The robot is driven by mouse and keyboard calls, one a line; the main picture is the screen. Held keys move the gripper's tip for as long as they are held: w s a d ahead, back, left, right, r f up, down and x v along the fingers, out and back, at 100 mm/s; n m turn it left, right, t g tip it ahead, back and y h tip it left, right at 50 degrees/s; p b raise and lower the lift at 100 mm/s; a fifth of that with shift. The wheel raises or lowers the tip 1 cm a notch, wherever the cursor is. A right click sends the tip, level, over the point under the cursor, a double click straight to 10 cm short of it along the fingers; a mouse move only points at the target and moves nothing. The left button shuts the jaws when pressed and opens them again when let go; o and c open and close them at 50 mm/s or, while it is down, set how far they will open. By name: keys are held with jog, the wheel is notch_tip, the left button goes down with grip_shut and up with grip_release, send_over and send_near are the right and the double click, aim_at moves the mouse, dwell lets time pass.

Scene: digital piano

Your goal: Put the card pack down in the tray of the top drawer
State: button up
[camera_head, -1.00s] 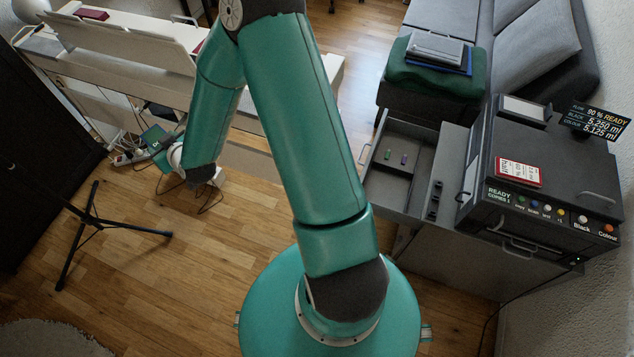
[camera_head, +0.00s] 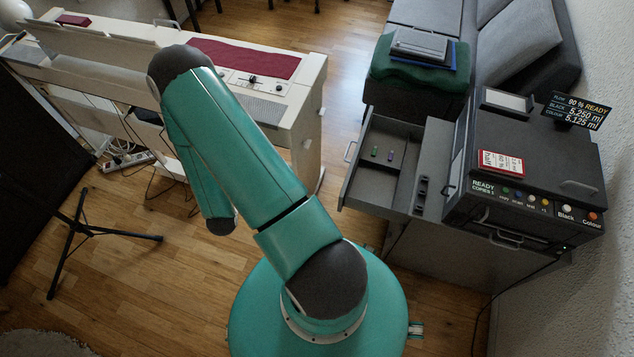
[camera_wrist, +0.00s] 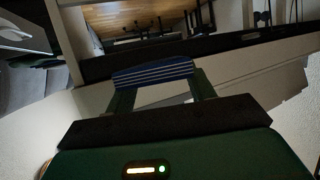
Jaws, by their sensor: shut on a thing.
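The card pack (camera_wrist: 152,73) is a blue block with pale stripes in the wrist view. My gripper (camera_wrist: 157,82) is shut on it, with one green finger on each side. In the head view my gripper and the card pack do not show; only my teal arm is seen, bent over to the left. The top drawer (camera_head: 358,160) stands pulled out beside the dark copier, well to the right of my arm. Its grey tray (camera_head: 372,185) is open to view and holds small green and purple pieces toward its far end.
The copier (camera_head: 540,150) stands right of the drawer, with a red-and-white card on top. A sofa seat with a green cushion (camera_head: 415,78) lies behind. A white piano (camera_head: 300,110) is at the back left. A black stand (camera_head: 75,235) is on the floor at left.

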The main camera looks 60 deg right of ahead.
jog(key=s+d+f+m+g, duration=0.1)
jog(key=s+d+m+g, duration=0.35)
jog(key=s, duration=0.65)
jog(key=s+d+m+g, duration=0.4)
jog(key=s+m+g, duration=0.15)
jog(key=s, duration=0.45)
jog(key=s+d+f+m+g, duration=0.1)
jog(key=s+d+m+g, duration=0.35)
jog(key=s, duration=0.65)
jog(key=s+d+f, duration=0.3)
jog(key=d+f, duration=0.9)
jog(key=d, duration=0.1)
jog(key=shift+s+d+f+g+h, duration=0.2)
jog(key=shift+s+d+g+h, duration=0.1)
jog(key=shift+g+h, duration=0.15)
jog(key=shift+f+n, duration=0.25)
jog(key=shift+f, duration=0.35)
